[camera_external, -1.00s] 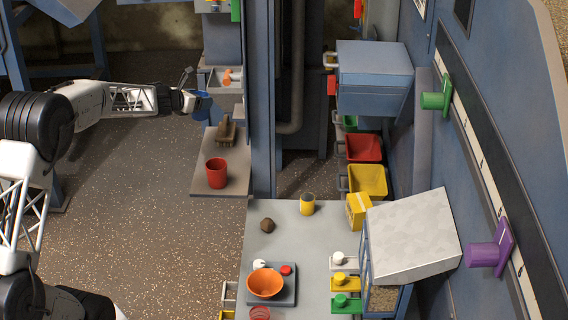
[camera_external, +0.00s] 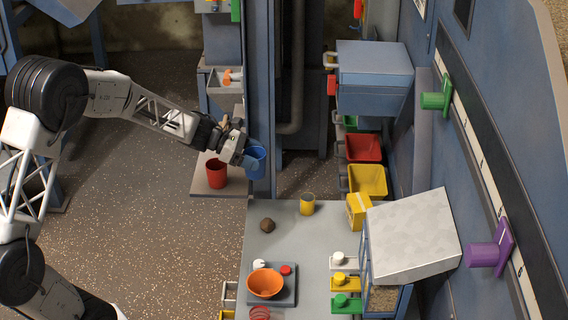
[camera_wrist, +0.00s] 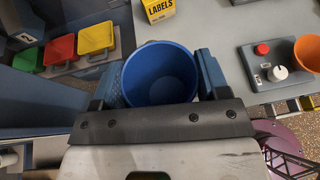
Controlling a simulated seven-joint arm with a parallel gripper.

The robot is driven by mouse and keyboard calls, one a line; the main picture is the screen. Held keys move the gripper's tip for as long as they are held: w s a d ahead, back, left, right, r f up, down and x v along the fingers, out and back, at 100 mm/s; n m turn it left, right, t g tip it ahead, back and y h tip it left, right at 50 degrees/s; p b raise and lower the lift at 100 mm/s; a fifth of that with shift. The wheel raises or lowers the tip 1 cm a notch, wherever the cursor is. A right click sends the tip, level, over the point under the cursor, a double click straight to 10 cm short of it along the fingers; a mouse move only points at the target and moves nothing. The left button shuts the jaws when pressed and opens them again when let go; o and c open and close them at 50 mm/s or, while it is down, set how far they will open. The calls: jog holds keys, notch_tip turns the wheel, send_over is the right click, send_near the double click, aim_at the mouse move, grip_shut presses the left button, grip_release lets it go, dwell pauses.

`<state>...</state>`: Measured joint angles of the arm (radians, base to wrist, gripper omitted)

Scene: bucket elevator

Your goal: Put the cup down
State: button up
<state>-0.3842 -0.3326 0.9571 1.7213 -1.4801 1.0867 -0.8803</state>
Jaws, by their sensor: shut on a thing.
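A blue cup (camera_external: 256,162) is held in my gripper (camera_external: 246,161), in the air to the right of the red cup and above the far left end of the grey table. In the wrist view the blue cup (camera_wrist: 159,75) sits upright between the two fingers of my gripper (camera_wrist: 160,80), its open mouth facing the camera and its inside empty. My gripper is shut on it. The grey table (camera_external: 310,240) is below and nearer the camera.
A red cup (camera_external: 216,173) stands on a small side shelf (camera_external: 205,190). The table holds a yellow cup (camera_external: 307,204), a brown lump (camera_external: 267,225), a yellow labels box (camera_external: 358,210) and an orange bowl (camera_external: 265,284) on a scale (camera_external: 288,297). The table's middle is clear.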

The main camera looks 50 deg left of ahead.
jog(key=w+d+f+m+g+h, duration=0.1)
jog(key=d+f+m+g, duration=0.1)
jog(key=d, duration=0.6)
jog(key=w+d+f+m+g+h, duration=0.1)
jog(key=w+d+f+m+g, duration=0.1)
jog(key=d, duration=0.7)
jog(key=w+d+f+m+g+h, duration=0.1)
jog(key=d+f+m+g, duration=0.1)
jog(key=d, duration=0.7)
jog(key=shift+w+f+m+g, duration=0.3)
jog(key=shift+m+g, duration=0.6)
jog(key=shift+g, duration=0.3)
notch_tip(320, 180, down, 6)
jog(key=shift+f, duration=0.15)
jog(key=shift+f, duration=0.1)
jog(key=shift+f, duration=1.8)
jog(key=shift+f, duration=0.1)
